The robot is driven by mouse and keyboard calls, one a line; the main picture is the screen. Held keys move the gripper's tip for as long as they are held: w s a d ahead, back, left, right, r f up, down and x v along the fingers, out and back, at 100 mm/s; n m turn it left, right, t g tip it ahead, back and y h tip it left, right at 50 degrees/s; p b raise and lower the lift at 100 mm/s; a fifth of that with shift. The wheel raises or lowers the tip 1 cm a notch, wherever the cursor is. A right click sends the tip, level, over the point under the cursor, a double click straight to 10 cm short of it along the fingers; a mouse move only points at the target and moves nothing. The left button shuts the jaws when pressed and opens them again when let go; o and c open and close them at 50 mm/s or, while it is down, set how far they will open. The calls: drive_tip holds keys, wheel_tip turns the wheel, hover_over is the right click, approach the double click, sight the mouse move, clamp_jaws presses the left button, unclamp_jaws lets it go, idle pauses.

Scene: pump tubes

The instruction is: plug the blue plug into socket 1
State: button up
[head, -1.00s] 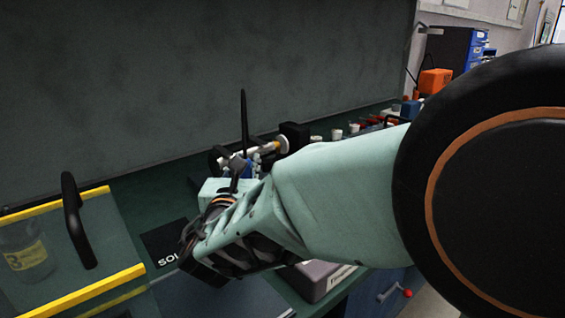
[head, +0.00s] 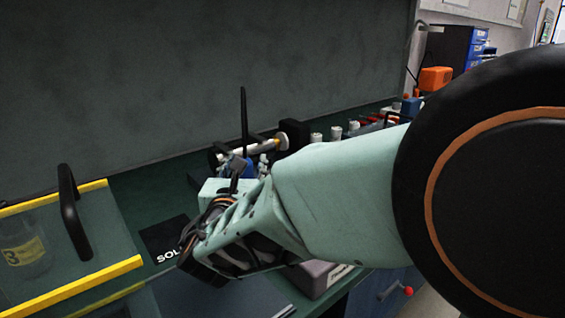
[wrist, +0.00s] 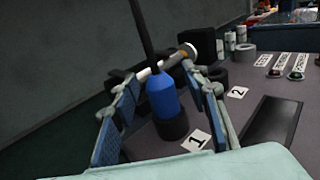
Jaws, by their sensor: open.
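The blue plug (wrist: 162,96) stands upright between the two fingers in the wrist view, with its black cable rising from the top. Its lower end meets a dark round piece (wrist: 172,128) beside the card marked 1 (wrist: 196,141). I cannot tell how deep the plug sits in it. My gripper (wrist: 162,78) is open around the plug, with a gap visible on both sides. In the head view a bit of the plug (head: 249,169) shows behind my gripper (head: 238,180); the arm hides the socket there.
Behind the plug is a horizontal cylinder with a bright end (wrist: 188,51). A card marked 2 (wrist: 238,92) and a dark flat panel (wrist: 272,121) lie to the right. A yellow-edged clear cover with a black handle (head: 72,212) is at left in the head view.

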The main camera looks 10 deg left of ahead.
sight(245, 158)
wheel_tip(245, 158, up, 10)
drive_tip(key=shift+r, duration=0.15)
idle(0.4)
idle(0.7)
